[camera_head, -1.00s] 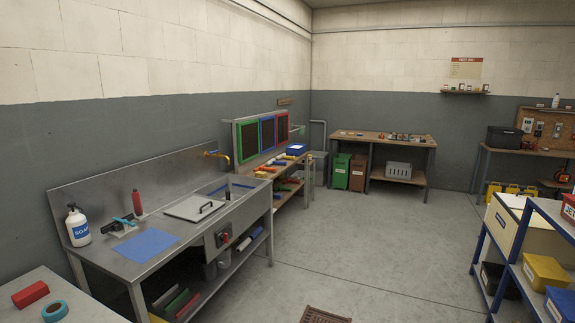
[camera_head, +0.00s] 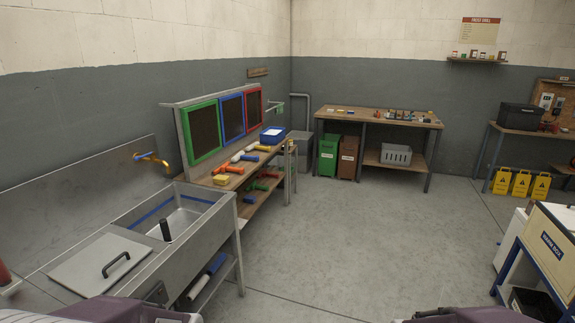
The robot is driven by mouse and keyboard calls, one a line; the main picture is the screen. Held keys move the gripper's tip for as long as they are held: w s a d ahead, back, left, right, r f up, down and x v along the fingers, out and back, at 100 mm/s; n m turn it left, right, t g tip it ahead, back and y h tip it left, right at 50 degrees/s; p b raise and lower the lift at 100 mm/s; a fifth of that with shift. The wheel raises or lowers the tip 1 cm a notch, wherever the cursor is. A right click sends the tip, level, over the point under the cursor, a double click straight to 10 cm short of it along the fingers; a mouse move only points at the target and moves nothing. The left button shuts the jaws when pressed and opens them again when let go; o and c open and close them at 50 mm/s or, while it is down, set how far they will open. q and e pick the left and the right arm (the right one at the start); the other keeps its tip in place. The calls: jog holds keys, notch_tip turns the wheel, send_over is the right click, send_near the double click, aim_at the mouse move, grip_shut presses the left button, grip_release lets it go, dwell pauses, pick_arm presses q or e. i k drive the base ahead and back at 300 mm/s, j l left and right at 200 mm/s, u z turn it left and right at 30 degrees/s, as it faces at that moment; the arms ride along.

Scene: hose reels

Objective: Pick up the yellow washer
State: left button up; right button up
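I cannot make out a yellow washer anywhere in the head view. Several small items (camera_head: 403,115) lie on the far wooden workbench (camera_head: 345,112), too small to tell apart. Purple and grey parts of my own arms show at the bottom edge, left and right. Neither gripper's fingers are in view.
A steel sink bench (camera_head: 188,208) with a lid (camera_head: 100,265) stands at left, then a bench with coloured framed panels (camera_head: 232,116). Green (camera_head: 328,157) and brown (camera_head: 348,160) bins stand under the far bench. Yellow signs (camera_head: 520,184) stand at right. The middle floor is clear.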

aim_at(255, 146)
jog(key=i, duration=3.6)
jog(key=i+u, duration=0.15)
jog(key=i, duration=0.3)
jog(key=i+l+u, duration=0.15)
jog(key=i, duration=0.3)
jog(key=i+l+u, duration=0.2)
jog(key=i, duration=0.25)
jog(key=i+l+u, duration=0.15)
jog(key=i, duration=0.3)
jog(key=i+l+u, duration=0.65)
jog(key=i, duration=0.05)
